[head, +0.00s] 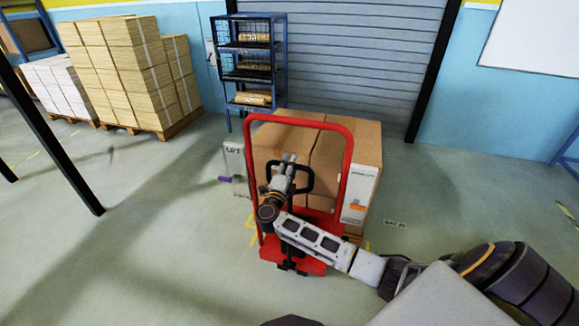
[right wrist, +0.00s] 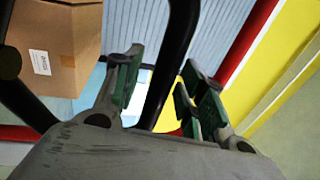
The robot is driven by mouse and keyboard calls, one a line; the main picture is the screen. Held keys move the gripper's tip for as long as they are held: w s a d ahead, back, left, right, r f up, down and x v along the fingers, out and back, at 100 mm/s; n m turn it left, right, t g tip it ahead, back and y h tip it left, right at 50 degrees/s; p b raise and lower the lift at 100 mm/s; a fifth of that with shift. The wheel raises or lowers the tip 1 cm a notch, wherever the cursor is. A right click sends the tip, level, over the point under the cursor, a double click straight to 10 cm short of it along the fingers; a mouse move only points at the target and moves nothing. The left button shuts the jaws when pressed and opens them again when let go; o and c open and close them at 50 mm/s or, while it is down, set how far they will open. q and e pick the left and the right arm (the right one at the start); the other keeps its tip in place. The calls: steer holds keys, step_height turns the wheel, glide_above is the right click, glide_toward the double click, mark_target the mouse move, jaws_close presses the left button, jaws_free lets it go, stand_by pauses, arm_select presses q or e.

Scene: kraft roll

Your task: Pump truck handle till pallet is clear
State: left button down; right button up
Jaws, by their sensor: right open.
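The red pallet truck (head: 302,258) stands in the middle of the head view, with a tall red frame (head: 348,160). Its black loop handle (head: 309,177) is upright inside the frame. Large cardboard boxes (head: 345,150) are stacked behind it. The pallet is mostly hidden by the truck and boxes; I cannot tell its height off the floor. My right gripper (head: 287,163) is at the handle. In the right wrist view its green-padded fingers (right wrist: 163,75) are open, with a black handle bar (right wrist: 176,60) passing between them. My left gripper is not in view.
A grey box marked "LIFT" (head: 236,168) with a purple lever stands left of the truck. A blue rack (head: 230,100) and a roller shutter (head: 350,60) are behind. Stacked cartons (head: 115,70) stand at the back left. The floor to the left and right is mostly free.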

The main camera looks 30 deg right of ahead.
jaws_close()
stand_by(0.4)
